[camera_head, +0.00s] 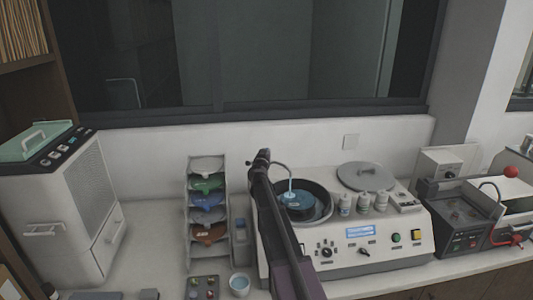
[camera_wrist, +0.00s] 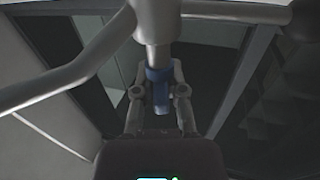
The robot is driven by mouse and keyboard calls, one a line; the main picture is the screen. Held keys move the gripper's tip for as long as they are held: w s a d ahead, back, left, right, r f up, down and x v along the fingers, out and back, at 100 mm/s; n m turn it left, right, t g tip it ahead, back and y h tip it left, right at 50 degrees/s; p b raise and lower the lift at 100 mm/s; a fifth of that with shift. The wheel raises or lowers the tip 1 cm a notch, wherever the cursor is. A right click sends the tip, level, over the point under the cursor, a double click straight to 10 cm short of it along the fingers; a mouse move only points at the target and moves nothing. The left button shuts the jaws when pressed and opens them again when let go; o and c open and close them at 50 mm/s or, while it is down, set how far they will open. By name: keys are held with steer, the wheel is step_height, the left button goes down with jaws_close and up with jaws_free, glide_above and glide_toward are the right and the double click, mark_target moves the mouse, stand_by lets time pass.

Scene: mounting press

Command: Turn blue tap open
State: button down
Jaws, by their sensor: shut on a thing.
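The blue tap (camera_wrist: 158,88) shows in the wrist view as a short blue handle below a grey metal pipe (camera_wrist: 158,25). My gripper (camera_wrist: 159,76) has one finger on each side of the blue tap and is shut on it. In the head view, my dark arm (camera_head: 282,235) reaches up to the left side of the polishing machine (camera_head: 365,262). A thin curved spout (camera_head: 287,172) hangs over the machine's round bowl (camera_head: 318,196). My arm hides the blue tap and the gripper's fingertips in the head view.
A rack of coloured trays (camera_head: 193,238) stands left of my arm, with a small cup (camera_head: 239,283) in front. Pipes (camera_wrist: 70,62) run close around my gripper.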

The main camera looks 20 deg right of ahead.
steer(key=shift+n+t+y, duration=1)
steer(key=shift+n+y, duration=0.4)
steer(key=shift+y, duration=0.6)
steer(key=shift+n+y, duration=0.4)
steer(key=shift+y, duration=0.2)
steer(key=c, duration=0.7)
jaws_free()
steer(key=v, duration=1.2)
steer(key=shift+f, duration=0.2)
